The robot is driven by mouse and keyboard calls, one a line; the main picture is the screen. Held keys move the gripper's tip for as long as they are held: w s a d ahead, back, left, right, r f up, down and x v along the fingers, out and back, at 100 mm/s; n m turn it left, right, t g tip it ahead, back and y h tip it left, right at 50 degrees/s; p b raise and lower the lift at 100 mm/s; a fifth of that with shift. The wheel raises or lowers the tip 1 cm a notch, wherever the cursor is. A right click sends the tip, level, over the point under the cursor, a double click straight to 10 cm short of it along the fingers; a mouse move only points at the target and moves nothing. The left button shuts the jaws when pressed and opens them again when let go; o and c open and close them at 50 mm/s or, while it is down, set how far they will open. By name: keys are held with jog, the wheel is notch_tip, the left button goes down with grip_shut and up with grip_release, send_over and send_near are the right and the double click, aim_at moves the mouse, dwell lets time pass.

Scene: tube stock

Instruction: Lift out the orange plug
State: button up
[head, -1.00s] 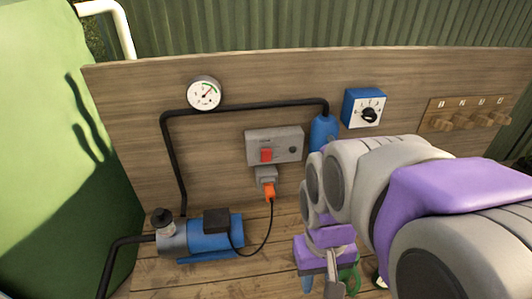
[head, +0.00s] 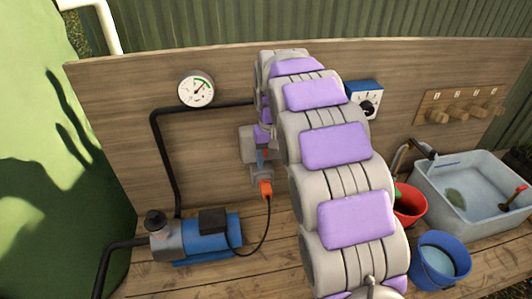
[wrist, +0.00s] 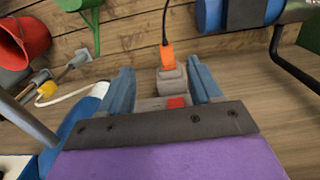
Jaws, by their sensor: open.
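The orange plug (head: 266,190) sits in the underside of the grey socket (head: 259,174) on the wooden board, with a black cable hanging from it. In the wrist view the orange plug (wrist: 168,54) and the grey socket (wrist: 172,82) lie between the lines of my two blue fingers. My gripper (wrist: 160,68) is open and empty, with a finger on each side of the socket; I cannot tell whether they touch it. In the head view my gripper (head: 262,157) is over the grey switch box (head: 246,146), just above the plug, partly hidden by my arm.
The blue pump (head: 208,238) stands on the bench at lower left, joined to the plug's cable. A black pipe (head: 165,150) and a gauge (head: 196,89) are on the board. A red bucket (head: 409,207), blue bucket (head: 440,262) and basin (head: 470,185) stand at right.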

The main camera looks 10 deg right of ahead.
send_over(268, 192)
jog(key=f, duration=0.2)
notch_tip(268, 192, down, 17)
jog(key=b, duration=0.3)
jog(key=shift+w, duration=0.1)
jog(key=shift+c, duration=0.2)
jog(key=c, duration=1.1)
jog(key=shift+s, duration=0.3)
jog(key=shift+s, duration=0.75)
jog(key=shift+s, duration=0.65)
